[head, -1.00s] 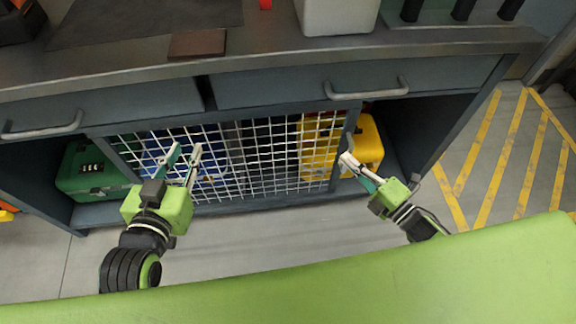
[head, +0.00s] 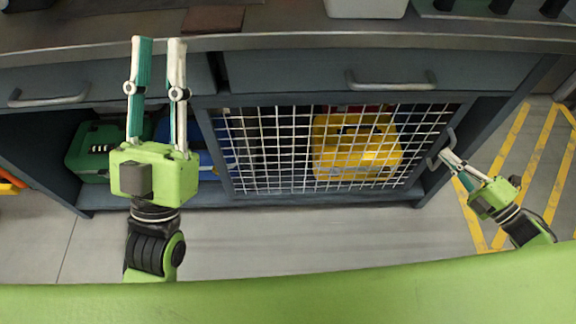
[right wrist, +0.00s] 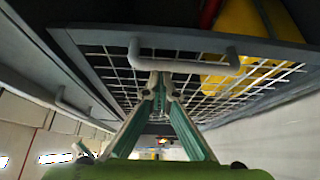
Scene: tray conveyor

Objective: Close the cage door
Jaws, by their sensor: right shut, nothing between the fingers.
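The cage door (head: 265,150) is a wire-mesh panel in a dark frame on the front of the low cabinet. It covers the middle and right of the opening, with the yellow case (head: 350,150) behind it. Its handle (head: 434,160) is at the right edge; the handle (right wrist: 185,67) also crosses the right wrist view. My right gripper (head: 446,159) is at this handle, its fingertips (right wrist: 160,82) close together just by the bar, with nothing between them. My left gripper (head: 158,45) is open and empty, raised in front of the left part of the cabinet.
A green case (head: 95,150) and a partly visible blue case (head: 195,135) stand in the uncovered left part. Drawers with handles (head: 390,84) run above, under the worktop (head: 290,42). Open floor (head: 300,235) lies in front; yellow-striped floor is at right.

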